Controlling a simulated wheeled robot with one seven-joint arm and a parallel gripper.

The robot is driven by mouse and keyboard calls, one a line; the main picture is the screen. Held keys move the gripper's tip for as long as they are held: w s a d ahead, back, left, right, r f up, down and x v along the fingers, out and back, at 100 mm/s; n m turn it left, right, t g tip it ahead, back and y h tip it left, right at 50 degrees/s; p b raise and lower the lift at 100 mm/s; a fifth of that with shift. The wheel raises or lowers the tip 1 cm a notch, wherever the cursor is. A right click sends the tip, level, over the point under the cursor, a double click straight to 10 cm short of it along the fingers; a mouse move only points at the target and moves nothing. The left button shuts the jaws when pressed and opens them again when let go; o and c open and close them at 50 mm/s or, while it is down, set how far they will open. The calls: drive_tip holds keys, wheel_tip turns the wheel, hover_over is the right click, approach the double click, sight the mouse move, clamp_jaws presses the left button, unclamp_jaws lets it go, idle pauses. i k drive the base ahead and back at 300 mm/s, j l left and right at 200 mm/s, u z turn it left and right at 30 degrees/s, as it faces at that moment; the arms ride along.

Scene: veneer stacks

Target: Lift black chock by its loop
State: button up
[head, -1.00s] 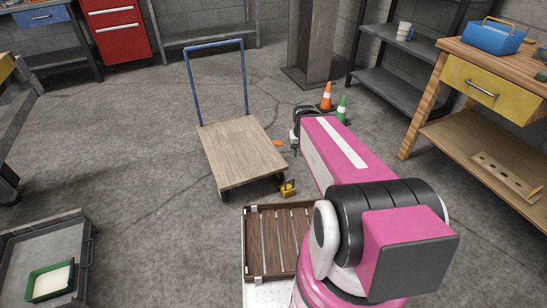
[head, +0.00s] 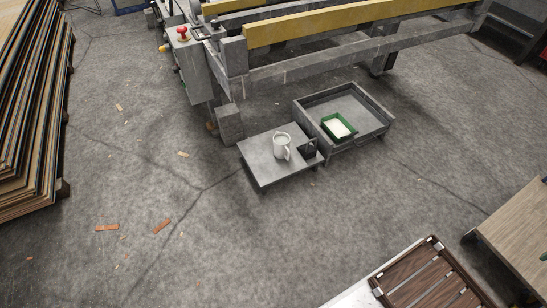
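A small dark object (head: 309,147) stands on the right part of a low grey platform (head: 262,172), beside a white mug (head: 281,147). It may be the black chock, but it is too small to make out a loop. My gripper and arm are out of view.
Right behind the platform is a grey tray (head: 376,104) holding a green box (head: 338,127) with white contents. A machine with a yellow beam (head: 340,22) stands behind. Stacked veneer sheets (head: 28,95) are at left. A slatted brown rack (head: 425,280) and a wooden cart deck (head: 520,228) are lower right. Open floor lies at left centre.

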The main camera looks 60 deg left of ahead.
sight(308, 152)
drive_tip(key=j+u, duration=0.15)
drive_tip(key=u, duration=2.3)
drive_tip(key=i+j+z, duration=0.1)
drive_tip(key=i, duration=0.7)
